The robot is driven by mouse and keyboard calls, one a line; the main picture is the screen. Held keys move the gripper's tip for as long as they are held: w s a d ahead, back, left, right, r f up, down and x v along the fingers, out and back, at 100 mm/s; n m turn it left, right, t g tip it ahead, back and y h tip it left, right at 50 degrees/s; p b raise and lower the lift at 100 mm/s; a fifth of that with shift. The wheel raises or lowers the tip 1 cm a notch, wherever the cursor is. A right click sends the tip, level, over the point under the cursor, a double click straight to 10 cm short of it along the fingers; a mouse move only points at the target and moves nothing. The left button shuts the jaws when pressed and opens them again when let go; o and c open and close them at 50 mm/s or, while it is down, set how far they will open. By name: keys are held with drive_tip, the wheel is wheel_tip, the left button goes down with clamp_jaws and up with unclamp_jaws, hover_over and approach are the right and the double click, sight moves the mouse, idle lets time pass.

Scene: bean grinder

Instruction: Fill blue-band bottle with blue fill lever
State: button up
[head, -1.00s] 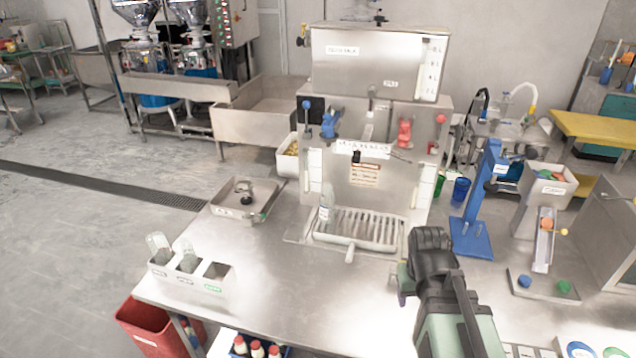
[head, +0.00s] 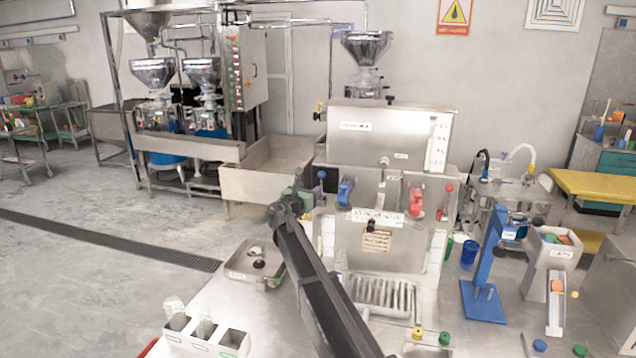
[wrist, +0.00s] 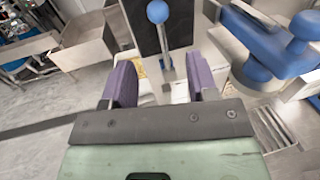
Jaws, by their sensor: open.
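The blue fill lever (head: 321,174) is a blue ball on a metal stem at the left front of the steel filling machine (head: 385,133). In the wrist view the lever (wrist: 157,11) stands upright just beyond and between my two purple fingertips. My gripper (wrist: 160,72) is open, with no visible contact with the lever; in the head view it is seen end-on and its fingers are unclear.
The blue spout body (wrist: 262,50) is close to the right of my fingers. A red spout (head: 416,200) and red lever (head: 449,187) are farther right. A holder (head: 228,345) with bottles is at the front left. A blue press (head: 487,280) stands to the right.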

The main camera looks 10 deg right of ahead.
drive_tip(key=x, duration=0.8)
drive_tip(key=shift+w+d+f, duration=0.1)
drive_tip(key=shift+w+d, duration=0.15)
drive_tip(key=shift+c, duration=0.4)
clamp_jaws()
